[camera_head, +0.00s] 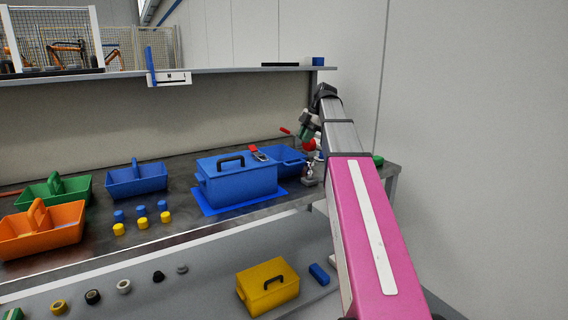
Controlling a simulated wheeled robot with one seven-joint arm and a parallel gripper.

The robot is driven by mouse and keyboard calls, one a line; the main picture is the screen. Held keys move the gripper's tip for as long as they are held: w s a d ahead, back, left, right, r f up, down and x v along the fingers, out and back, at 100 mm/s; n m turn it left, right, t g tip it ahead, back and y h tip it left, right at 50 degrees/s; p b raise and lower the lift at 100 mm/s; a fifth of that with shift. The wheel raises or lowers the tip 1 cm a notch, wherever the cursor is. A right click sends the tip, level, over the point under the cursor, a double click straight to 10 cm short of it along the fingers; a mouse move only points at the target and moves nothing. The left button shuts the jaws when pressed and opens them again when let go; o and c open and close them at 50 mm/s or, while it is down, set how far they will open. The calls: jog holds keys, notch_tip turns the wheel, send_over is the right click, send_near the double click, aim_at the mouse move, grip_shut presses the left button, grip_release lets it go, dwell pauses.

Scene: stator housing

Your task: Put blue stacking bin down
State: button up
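A blue open bin (288,163) sits at the right part of the workbench, behind and to the right of a lidded blue toolbox, which hides part of it. My gripper (308,138) is at the bin's right end, at the end of my pink and grey arm. The fingers are small and partly hidden, so I cannot tell whether they grip the bin's rim or are open. I also cannot tell whether the bin rests fully on the bench. A second blue open bin (137,181) stands on the bench further left, away from my gripper.
The blue toolbox (238,182) stands on a blue mat (216,209). A red and grey device (258,153) shows by it. Green (54,192) and orange (41,232) carriers stand left. Several blue and yellow cylinders stand mid-bench. A yellow box (268,288) sits on the lower shelf.

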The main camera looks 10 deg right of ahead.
aim_at(293, 160)
jog(key=x, duration=1)
jog(key=shift+a+f, duration=0.2)
jog(key=shift+f, duration=0.1)
grip_shut()
